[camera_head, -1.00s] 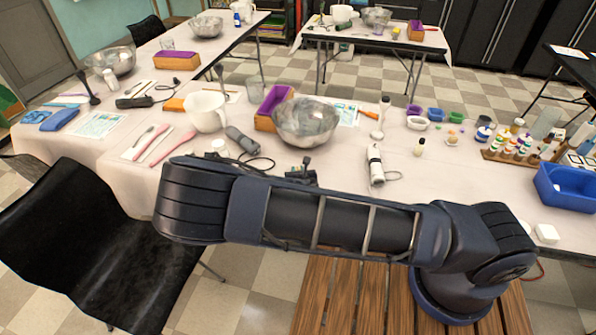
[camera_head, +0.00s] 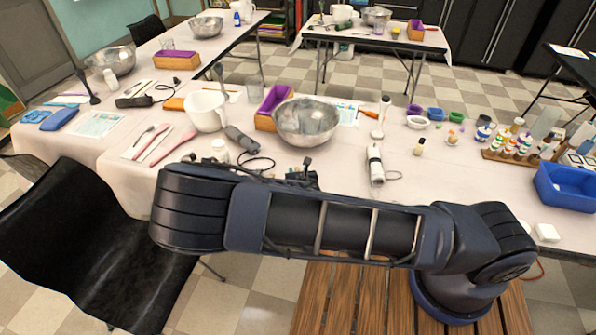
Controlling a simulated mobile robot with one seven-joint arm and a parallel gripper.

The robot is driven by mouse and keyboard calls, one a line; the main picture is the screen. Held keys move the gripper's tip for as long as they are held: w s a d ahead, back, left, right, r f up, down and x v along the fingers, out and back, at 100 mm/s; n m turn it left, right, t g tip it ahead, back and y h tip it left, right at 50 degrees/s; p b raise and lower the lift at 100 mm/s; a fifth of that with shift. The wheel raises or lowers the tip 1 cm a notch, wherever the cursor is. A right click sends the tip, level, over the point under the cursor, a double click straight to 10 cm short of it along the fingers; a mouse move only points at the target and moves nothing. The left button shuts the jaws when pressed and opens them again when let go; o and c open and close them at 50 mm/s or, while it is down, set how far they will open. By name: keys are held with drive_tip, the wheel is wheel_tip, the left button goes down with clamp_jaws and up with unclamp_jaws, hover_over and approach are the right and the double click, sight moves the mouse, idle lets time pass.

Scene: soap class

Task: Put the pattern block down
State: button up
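My arm crosses the front of the view, over the near edge of the white-covered table (camera_head: 440,190). Dark parts that look like my gripper (camera_head: 303,175) show just past the arm's upper edge. The arm hides most of them, and I cannot make out the fingers or anything between them. I cannot pick out the pattern block for certain; it may be hidden behind the arm.
A metal bowl (camera_head: 306,124), purple-lined wooden box (camera_head: 266,120), white jug (camera_head: 206,111) and white tube-shaped tool (camera_head: 375,165) stand beyond the arm. Paint bottles (camera_head: 515,140) and a blue bin (camera_head: 566,187) are at right. The table right of the white tool is fairly clear.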

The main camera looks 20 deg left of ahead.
drive_tip(key=v, duration=1)
drive_tip(key=shift+s+d+r, duration=0.15)
drive_tip(key=shift+s, duration=0.05)
